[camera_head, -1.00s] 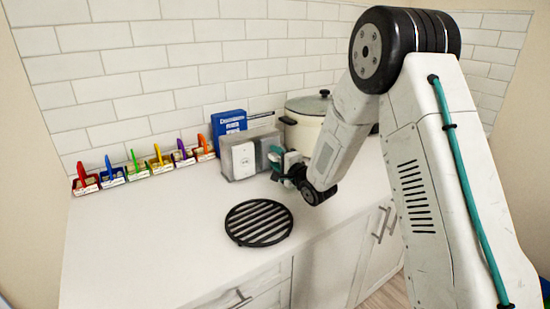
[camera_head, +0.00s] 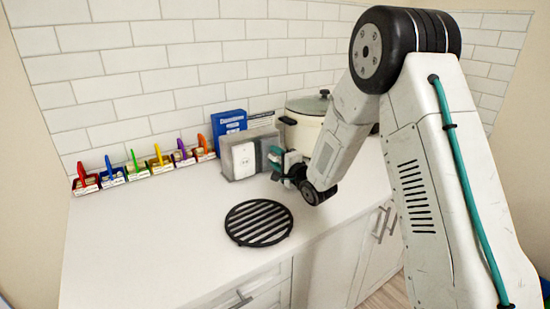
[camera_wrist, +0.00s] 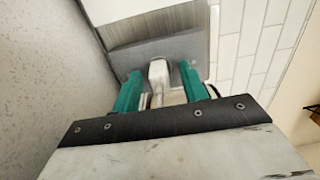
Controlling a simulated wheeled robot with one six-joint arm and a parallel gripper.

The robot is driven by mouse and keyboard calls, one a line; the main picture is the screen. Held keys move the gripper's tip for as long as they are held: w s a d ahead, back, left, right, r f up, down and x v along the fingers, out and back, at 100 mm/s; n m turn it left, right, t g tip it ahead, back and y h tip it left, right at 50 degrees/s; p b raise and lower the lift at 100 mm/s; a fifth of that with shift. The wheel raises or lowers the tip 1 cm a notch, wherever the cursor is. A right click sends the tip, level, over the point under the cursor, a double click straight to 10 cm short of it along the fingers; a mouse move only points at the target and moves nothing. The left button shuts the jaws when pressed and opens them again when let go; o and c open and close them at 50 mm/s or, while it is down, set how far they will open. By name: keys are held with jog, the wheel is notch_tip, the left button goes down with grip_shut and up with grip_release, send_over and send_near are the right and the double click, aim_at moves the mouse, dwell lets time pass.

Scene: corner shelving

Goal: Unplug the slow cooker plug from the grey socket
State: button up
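The grey socket block (camera_head: 267,149) stands on the counter with a white faceplate on its front; its grey face (camera_wrist: 190,47) fills the middle of the wrist view. The white plug (camera_wrist: 158,71) sits against that face, with a pale cord running back toward my gripper. My gripper (camera_wrist: 160,78) is open, its teal fingers on either side of the plug, with small gaps visible. In the head view my gripper (camera_head: 277,160) is at the right side of the block, and the plug is hidden there. The cream slow cooker (camera_head: 305,130) stands behind it.
A black round trivet (camera_head: 258,222) lies on the white counter in front. A blue box (camera_head: 229,123) stands behind the block. Several small coloured holders (camera_head: 134,168) line the tiled wall at left. The counter's left front is clear.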

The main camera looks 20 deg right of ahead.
aim_at(277, 159)
grip_shut()
jog(key=shift+s, duration=0.15)
jog(key=shift+v, duration=2.7)
jog(key=shift+s+d, duration=0.1)
jog(key=shift+s, duration=0.05)
